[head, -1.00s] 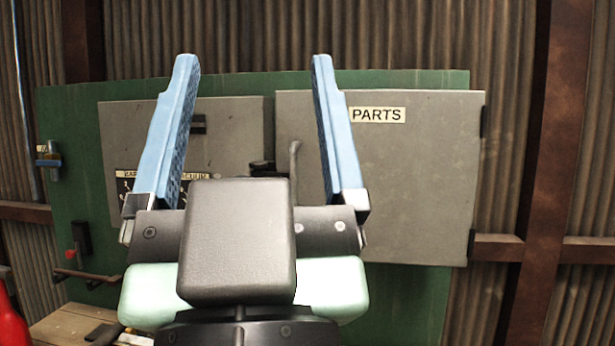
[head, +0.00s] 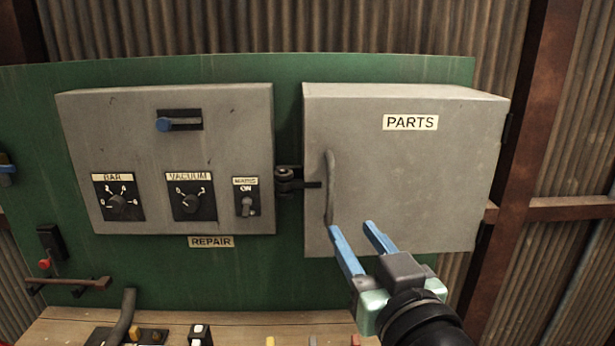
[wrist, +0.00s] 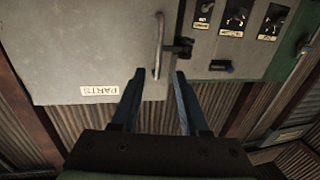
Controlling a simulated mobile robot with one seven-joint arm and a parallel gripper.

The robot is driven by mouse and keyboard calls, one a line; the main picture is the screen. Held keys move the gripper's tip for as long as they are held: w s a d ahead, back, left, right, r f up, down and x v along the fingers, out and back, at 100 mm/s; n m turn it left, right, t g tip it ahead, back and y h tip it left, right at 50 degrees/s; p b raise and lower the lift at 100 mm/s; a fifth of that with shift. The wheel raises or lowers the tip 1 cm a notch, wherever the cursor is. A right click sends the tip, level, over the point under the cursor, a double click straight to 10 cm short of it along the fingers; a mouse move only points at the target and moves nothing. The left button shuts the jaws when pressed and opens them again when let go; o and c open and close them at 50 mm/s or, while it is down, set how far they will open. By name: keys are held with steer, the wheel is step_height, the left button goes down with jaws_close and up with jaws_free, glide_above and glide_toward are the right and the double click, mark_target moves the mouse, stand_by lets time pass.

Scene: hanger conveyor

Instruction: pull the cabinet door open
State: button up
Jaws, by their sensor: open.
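The grey cabinet marked PARTS (head: 430,185) hangs on the green board, its door looking shut. Its upright bar handle (head: 330,188) is near the door's left edge, with hinges on the right. A dark latch (head: 290,181) sits at that left edge, its arm reaching onto the door front. My gripper (head: 351,226) is open and empty, in front of the door, just right of the handle's lower end in the head view. In the wrist view, which is upside down, the handle (wrist: 158,45) lines up between my fingertips (wrist: 159,72); contact cannot be told.
A grey control box (head: 165,140) with dials and switches is left of the cabinet. A wooden bench (head: 240,328) with small parts lies below. A red-brown post (head: 515,150) stands right of the cabinet. A rail (head: 75,282) sticks out at lower left.

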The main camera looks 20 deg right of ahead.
mark_target(331, 196)
steer(key=w+p, duration=0.1)
steer(key=w, duration=0.2)
steer(key=w+p, duration=0.1)
steer(key=w, duration=0.3)
steer(key=w+d+p, duration=0.1)
steer(key=w+p, duration=0.1)
steer(key=w, duration=0.1)
steer(key=shift+w+r, duration=0.15)
steer(key=shift+w, duration=0.2)
steer(key=shift+w+p, duration=0.3)
steer(key=shift+w, duration=0.4)
steer(key=shift+d, duration=0.1)
jaws_close()
